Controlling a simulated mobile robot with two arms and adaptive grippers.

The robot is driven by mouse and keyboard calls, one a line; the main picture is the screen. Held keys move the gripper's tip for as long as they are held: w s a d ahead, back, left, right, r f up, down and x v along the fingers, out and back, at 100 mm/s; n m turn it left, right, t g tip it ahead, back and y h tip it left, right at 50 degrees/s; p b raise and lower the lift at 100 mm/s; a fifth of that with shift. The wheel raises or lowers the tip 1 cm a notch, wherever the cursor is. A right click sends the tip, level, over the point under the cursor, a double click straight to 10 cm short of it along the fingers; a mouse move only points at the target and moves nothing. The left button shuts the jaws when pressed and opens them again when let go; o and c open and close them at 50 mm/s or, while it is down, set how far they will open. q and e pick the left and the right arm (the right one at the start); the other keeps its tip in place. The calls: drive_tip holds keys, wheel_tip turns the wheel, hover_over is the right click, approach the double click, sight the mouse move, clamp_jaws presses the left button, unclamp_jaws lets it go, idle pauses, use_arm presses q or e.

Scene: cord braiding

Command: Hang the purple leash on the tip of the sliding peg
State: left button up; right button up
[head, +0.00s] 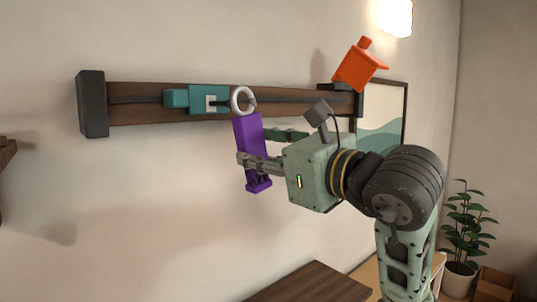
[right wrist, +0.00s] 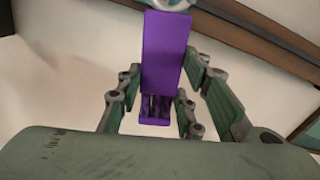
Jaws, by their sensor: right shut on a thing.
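The purple leash (head: 250,150) is a purple block with a pale ring at its top end. My right gripper (head: 256,149) is shut on its body and holds it nearly upright, slightly tilted, in front of the wall. The ring (head: 243,100) appears just right of the teal sliding peg (head: 208,99), which sits on the wall rail. I cannot tell whether the ring touches the peg. In the right wrist view the purple leash (right wrist: 165,55) stands between the fingers, its ring cut by the top edge. My left gripper is not in view.
The brown rail (head: 140,112) has dark end blocks, the left one (head: 92,104) large. An orange piece (head: 360,65) is above its right end. A framed picture (head: 390,130) hangs behind my right arm. A wooden tabletop (head: 312,284) and a plant (head: 464,225) are below.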

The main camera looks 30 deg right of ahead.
drive_tip(key=w+f, duration=0.1)
drive_tip(key=w, duration=0.5)
drive_tip(key=shift+a, duration=0.45)
drive_tip(key=shift+w, duration=0.1)
idle(0.7)
drive_tip(key=o, duration=1.4)
drive_tip(key=shift+c, duration=0.2)
drive_tip(key=shift+f, duration=0.1)
